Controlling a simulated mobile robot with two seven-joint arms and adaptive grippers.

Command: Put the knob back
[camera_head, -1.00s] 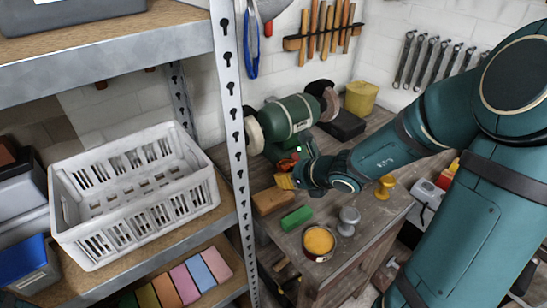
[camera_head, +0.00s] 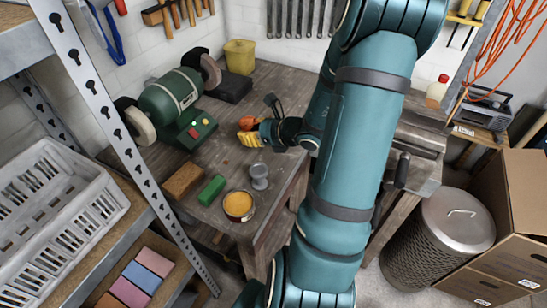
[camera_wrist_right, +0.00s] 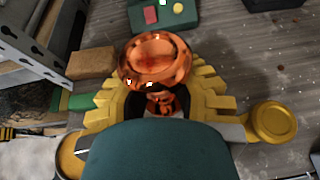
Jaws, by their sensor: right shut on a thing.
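A shiny copper-coloured knob (camera_wrist_right: 155,57) with a round, flat top is between the yellow fingers of my right gripper (camera_head: 250,130), which is shut on it. In the head view my right gripper is over the wooden workbench (camera_head: 232,110), to the right of the green bench grinder (camera_head: 170,98). A silver knob (camera_head: 259,176) stands on the bench nearer the front. A gold knob (camera_wrist_right: 271,121) shows at the right in the right wrist view; my arm seems to hide it in the head view. My left gripper is not in view.
A brown block (camera_head: 184,180), a green block (camera_head: 211,190) and an open tin (camera_head: 239,205) sit near the bench's front edge. A metal vise (camera_head: 418,140) is right of my arm. A shelf with a white crate (camera_head: 60,220) stands left. The grinder's base (camera_head: 196,128) has coloured buttons.

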